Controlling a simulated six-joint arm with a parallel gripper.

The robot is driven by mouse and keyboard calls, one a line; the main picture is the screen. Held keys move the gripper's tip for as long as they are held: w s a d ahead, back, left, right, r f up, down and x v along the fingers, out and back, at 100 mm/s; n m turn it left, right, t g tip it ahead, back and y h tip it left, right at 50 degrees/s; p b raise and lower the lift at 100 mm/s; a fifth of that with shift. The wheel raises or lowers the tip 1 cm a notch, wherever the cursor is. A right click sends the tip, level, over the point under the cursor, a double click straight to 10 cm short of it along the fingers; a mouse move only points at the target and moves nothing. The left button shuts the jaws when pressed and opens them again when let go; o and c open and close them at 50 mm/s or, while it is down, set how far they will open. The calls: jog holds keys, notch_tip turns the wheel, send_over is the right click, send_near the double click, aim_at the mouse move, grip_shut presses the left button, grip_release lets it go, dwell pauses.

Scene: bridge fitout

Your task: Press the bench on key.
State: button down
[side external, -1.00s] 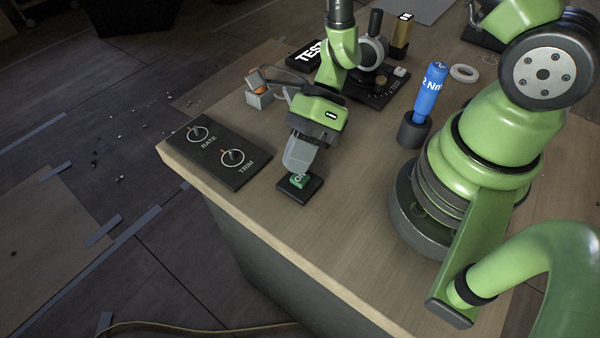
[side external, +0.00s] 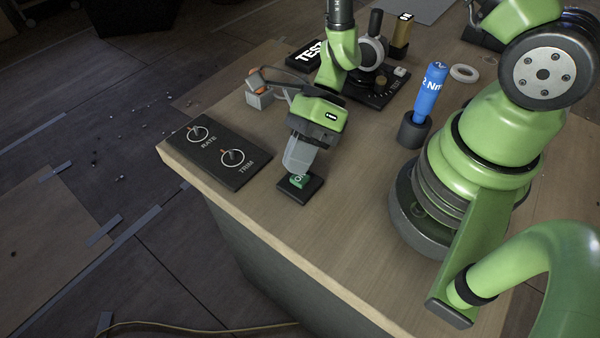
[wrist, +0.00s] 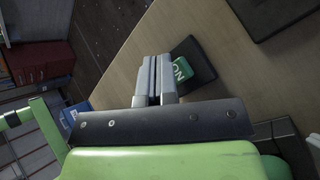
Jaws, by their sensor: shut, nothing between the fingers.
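The bench on key is a green key (side external: 298,181) lettered ON, set in a small black base (side external: 313,190) near the bench's front edge. It also shows in the wrist view (wrist: 192,70), just right of the fingertips. My gripper (side external: 297,168) points down with its fingers together and empty, its tips at or just above the key's back edge. In the wrist view the fingers (wrist: 153,97) lie side by side and partly overlap the black base. I cannot tell whether the tips touch the key.
A black panel (side external: 218,153) with RATE and TRIM knobs lies to the left. A blue tool (side external: 432,90) stands in a dark holder (side external: 413,130) to the right. Behind are a TEST panel, a grey block (side external: 259,99) and a white ring (side external: 464,73). Bare bench lies in front right.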

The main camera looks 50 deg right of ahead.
jog(key=shift+f, duration=0.35)
jog(key=shift+f, duration=0.45)
dwell(0.5)
dwell(0.4)
jog(key=shift+r, duration=0.9)
jog(key=shift+r, duration=2.5)
